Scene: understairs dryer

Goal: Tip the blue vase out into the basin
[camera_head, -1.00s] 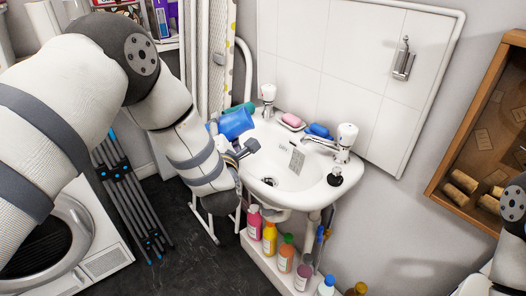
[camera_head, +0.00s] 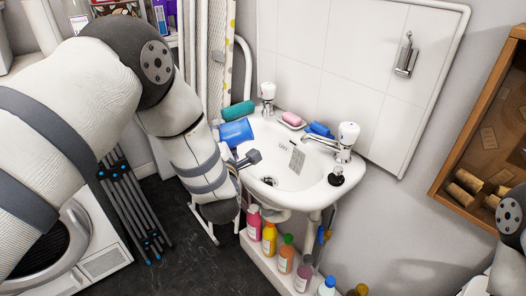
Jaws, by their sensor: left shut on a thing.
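The blue vase (camera_head: 237,132) lies tipped on its side in the air at the left rim of the white basin (camera_head: 335,197). My left gripper (camera_head: 247,158) is beside the vase, just below it in the picture, and is shut on it. The forearm hides most of the grip. The vase's mouth and what is inside it cannot be made out. The basin's bowl looks empty around its drain. My right arm shows only at the right edge; its gripper is out of view.
Two taps (camera_head: 345,140) stand at the back of the basin, with pink soap (camera_head: 292,118) and a blue object (camera_head: 318,129) between them. A green roll (camera_head: 238,110) is behind the vase. Several bottles (camera_head: 269,238) stand below. A wooden cabinet (camera_head: 482,130) is at right.

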